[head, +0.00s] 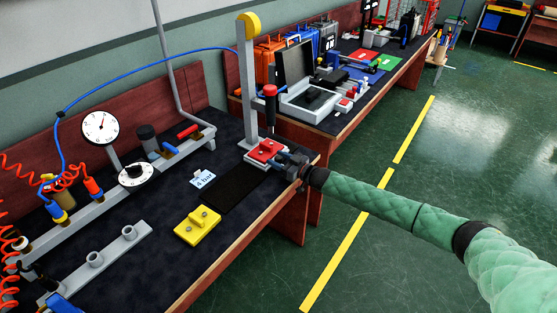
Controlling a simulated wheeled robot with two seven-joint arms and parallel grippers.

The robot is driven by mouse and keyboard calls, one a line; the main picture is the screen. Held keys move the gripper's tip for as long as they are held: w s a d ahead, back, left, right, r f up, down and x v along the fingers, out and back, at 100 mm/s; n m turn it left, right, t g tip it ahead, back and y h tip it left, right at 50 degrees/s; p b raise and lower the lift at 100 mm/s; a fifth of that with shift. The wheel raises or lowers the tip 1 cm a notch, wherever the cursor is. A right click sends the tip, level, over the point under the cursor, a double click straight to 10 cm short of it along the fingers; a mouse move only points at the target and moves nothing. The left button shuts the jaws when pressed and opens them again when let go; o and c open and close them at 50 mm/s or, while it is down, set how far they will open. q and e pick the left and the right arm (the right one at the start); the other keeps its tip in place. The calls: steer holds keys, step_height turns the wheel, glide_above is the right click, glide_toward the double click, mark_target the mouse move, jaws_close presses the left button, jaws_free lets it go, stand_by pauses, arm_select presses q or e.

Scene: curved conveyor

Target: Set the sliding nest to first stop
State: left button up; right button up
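A red block (265,151) with small round features on its top sits on the base of a grey press-like stand (247,80). It looks like the sliding nest, but I cannot see its stops. A red-and-black tool (270,100) hangs upright above it. My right gripper (284,160) is at the right side of the red block, very close to it. The fingertips are small and dark, so I cannot tell whether they touch the block or how far apart they are. My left gripper does not show.
A yellow block (197,226), a black mat (236,188) and a "4 bar" card (203,179) lie on the dark bench. A gauge (100,127), a dial (136,174) and coiled red hoses stand at left. An open grey case (305,90) is behind the stand.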

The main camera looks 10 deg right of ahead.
steer(key=shift+s+d+f, duration=0.15)
steer(key=shift+s+d, duration=0.2)
steer(key=b+v, duration=0.1)
steer(key=v, duration=0.4)
steer(key=shift+s+d+b, duration=0.2)
steer(key=shift+b, duration=0.2)
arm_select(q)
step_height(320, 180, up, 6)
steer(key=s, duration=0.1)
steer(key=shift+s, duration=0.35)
arm_select(e)
steer(key=shift+s+d, duration=0.4)
steer(key=shift+s, duration=0.05)
steer(key=shift+d, duration=0.1)
